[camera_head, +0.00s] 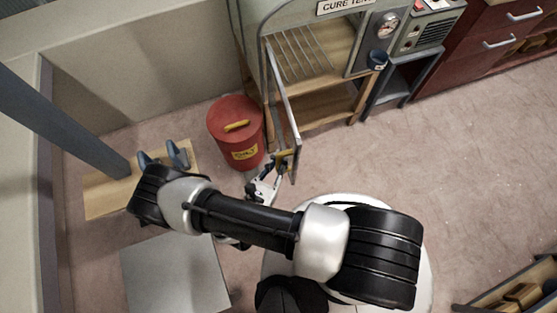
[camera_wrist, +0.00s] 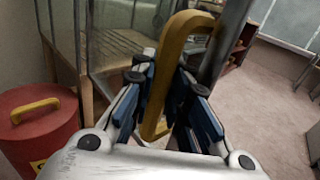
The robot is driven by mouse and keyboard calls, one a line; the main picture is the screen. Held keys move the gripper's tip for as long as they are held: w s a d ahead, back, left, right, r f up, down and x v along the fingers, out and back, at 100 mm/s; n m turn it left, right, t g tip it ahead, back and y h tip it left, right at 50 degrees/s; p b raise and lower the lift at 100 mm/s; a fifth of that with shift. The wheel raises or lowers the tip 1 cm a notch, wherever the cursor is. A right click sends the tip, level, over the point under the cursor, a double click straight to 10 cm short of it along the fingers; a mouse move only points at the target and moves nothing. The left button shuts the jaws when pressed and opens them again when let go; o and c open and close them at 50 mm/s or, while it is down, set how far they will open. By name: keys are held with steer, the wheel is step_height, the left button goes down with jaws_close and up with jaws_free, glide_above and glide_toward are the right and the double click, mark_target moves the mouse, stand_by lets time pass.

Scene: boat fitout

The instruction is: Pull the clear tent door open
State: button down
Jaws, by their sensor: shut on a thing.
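The cure tent (camera_head: 312,52) stands at the top middle of the head view, with a wire rack and wooden floor inside. Its clear door (camera_head: 283,92) stands swung open, seen nearly edge-on and pointing toward me. The door carries a yellow handle (camera_head: 287,159), which shows large in the wrist view (camera_wrist: 172,75). My gripper (camera_wrist: 166,88) is shut on the yellow handle, with blue-padded fingers on both sides of it. In the head view my gripper (camera_head: 275,172) is partly hidden by its small size and my arm.
A red bin (camera_head: 236,138) with a yellow lid handle stands just left of the door. A grey-topped block (camera_head: 172,272) and a wooden board (camera_head: 107,192) lie further left. Red drawers (camera_head: 490,50) stand at right. The carpet (camera_head: 440,160) right of the door is clear.

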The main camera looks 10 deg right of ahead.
steer(key=shift+s+d, duration=0.1)
steer(key=shift+d, duration=0.05)
steer(key=c, duration=1.6)
jaws_free()
steer(key=shift+o, duration=0.2)
steer(key=shift+a, duration=0.2)
steer(key=v, duration=1.2)
steer(key=shift+r, duration=0.2)
